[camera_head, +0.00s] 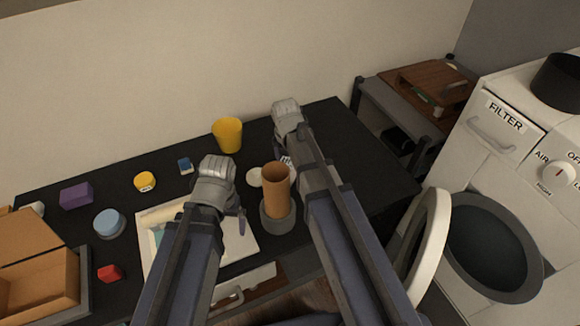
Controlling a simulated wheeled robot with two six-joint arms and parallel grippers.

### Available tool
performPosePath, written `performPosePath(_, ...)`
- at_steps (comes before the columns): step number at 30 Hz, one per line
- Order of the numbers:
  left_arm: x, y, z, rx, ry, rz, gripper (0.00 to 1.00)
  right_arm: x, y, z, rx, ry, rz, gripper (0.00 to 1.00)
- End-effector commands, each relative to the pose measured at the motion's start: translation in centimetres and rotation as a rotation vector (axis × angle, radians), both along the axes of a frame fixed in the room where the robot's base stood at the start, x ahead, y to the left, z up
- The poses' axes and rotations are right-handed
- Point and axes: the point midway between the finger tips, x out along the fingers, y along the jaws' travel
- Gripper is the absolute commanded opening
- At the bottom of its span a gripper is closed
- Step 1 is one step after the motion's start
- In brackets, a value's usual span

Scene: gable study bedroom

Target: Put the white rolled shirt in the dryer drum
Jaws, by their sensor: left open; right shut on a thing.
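The white dryer (476,143) stands at the right, its round door (429,240) swung open to the left. The dark drum opening (487,250) is in plain view and looks empty where I can see in. My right gripper (287,108) is over the back of the black table (365,165), left of the dryer. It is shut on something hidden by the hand. I cannot make out a white rolled shirt. My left gripper (215,172) is open over the middle of the table; its fingertips are mostly hidden.
A yellow cup (228,134) stands between my grippers. A brown cylinder in a grey holder (277,190) is beside my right forearm. Small items, papers and a cardboard box (45,283) lie left. A shelf (395,103) stands behind, left of the dryer.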

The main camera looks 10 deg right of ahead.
Motion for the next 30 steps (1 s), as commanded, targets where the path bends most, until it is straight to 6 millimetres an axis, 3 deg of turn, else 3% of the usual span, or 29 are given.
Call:
performPosePath(1, 0.0, 0.0, -0.82, 0.0, 0.0, 0.0, 1.0, 0.0, 0.0, -0.81, 0.0, 0.0, 0.0, 0.02)
performPosePath(13, 0.0, 0.0, -1.0, 0.0, 0.0, 0.0, 1.0, 0.0, 0.0, -0.99, 0.0, 0.0, 0.0, 0.02)
performPosePath(14, 0.0, 0.0, -0.97, 0.0, 0.0, 0.0, 1.0, 0.0, 0.0, -0.96, 0.0, 0.0, 0.0, 0.78)
performPosePath(20, 0.0, 0.0, -0.85, 0.0, 0.0, 0.0, 1.0, 0.0, 0.0, -0.85, 0.0, 0.0, 0.0, 1.0)
performPosePath(30, 0.0, -0.01, -0.59, 0.0, 0.0, 0.0, 1.0, 0.0, 0.0, -0.6, 0.0, 0.0, 0.0, 1.0)
